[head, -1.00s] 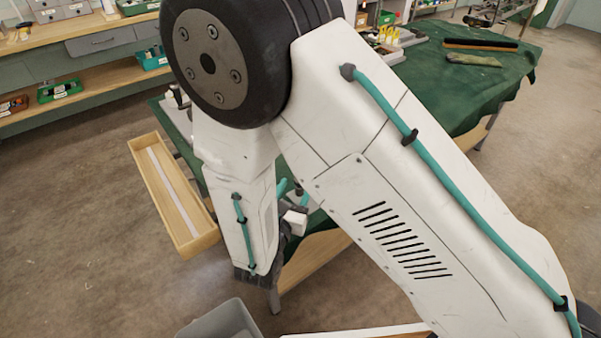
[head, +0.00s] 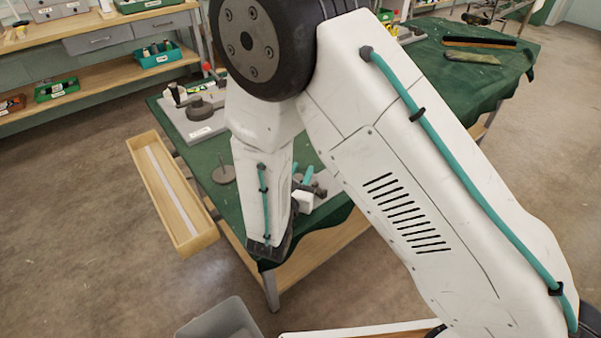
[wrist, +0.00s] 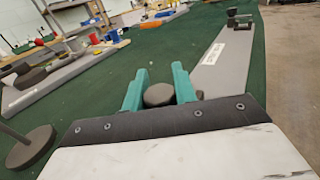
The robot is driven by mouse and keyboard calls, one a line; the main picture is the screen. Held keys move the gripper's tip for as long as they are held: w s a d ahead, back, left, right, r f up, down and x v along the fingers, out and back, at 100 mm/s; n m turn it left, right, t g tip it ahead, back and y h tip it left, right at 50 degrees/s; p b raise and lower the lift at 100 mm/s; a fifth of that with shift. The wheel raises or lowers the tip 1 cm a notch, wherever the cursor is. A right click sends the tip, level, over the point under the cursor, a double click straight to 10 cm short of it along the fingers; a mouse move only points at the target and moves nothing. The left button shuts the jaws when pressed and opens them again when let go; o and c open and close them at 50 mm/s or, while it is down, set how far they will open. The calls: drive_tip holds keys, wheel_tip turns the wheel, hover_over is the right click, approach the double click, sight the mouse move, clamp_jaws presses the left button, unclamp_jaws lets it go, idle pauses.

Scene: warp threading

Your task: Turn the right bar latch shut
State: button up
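My gripper (wrist: 158,84) has two teal fingers standing apart. It also shows, partly hidden by my arm, over the right front of the green table in the head view (head: 303,173). A dark round knob (wrist: 159,95) appears between the fingers in the wrist view; I cannot tell whether they touch it. A long grey plate with a white label (wrist: 222,62) runs away to the right of the fingers. A dark block-like fitting (wrist: 239,18) sits at its far end. Which dark part is the right bar latch, and how it is turned, is unclear.
Another grey plate (wrist: 55,84) with dark round parts lies to the left. A disc with an upright rod (wrist: 31,148) stands nearer. A wooden tray (head: 170,195) and a grey bin (head: 222,320) are off the table. Green cloth (wrist: 105,105) is bare between the plates.

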drive_tip(key=shift+m+h, duration=0.3)
drive_tip(key=shift+h, duration=0.1)
drive_tip(key=m+g+h, duration=0.2)
drive_tip(key=h, duration=0.1)
drive_tip(key=m+g+h, duration=0.1)
drive_tip(key=shift+s+d, duration=0.15)
drive_tip(key=shift+d, duration=0.1)
drive_tip(key=m+g+h, duration=0.2)
drive_tip(key=g, duration=0.1)
drive_tip(key=m+g+h, duration=0.1)
drive_tip(key=m+h, duration=0.1)
drive_tip(key=shift+s+d+g, duration=0.2)
drive_tip(key=shift+s+g, duration=0.05)
drive_tip(key=shift+g, duration=0.15)
drive_tip(key=m+g, duration=0.1)
drive_tip(key=m+g+h, duration=0.1)
drive_tip(key=g, duration=0.1)
drive_tip(key=m+g+h, duration=0.1)
drive_tip(key=g, duration=0.1)
drive_tip(key=shift+s+d+m, duration=0.1)
drive_tip(key=shift+s+m, duration=0.2)
drive_tip(key=shift+s+m+g, duration=0.2)
drive_tip(key=shift+m+g, duration=0.7)
drive_tip(key=shift+g, duration=0.5)
drive_tip(key=shift+s+m+g, duration=0.15)
drive_tip(key=shift+m+g, duration=0.75)
drive_tip(key=shift+g, duration=0.9)
drive_tip(key=o, duration=1)
drive_tip(key=shift+c, duration=0.2)
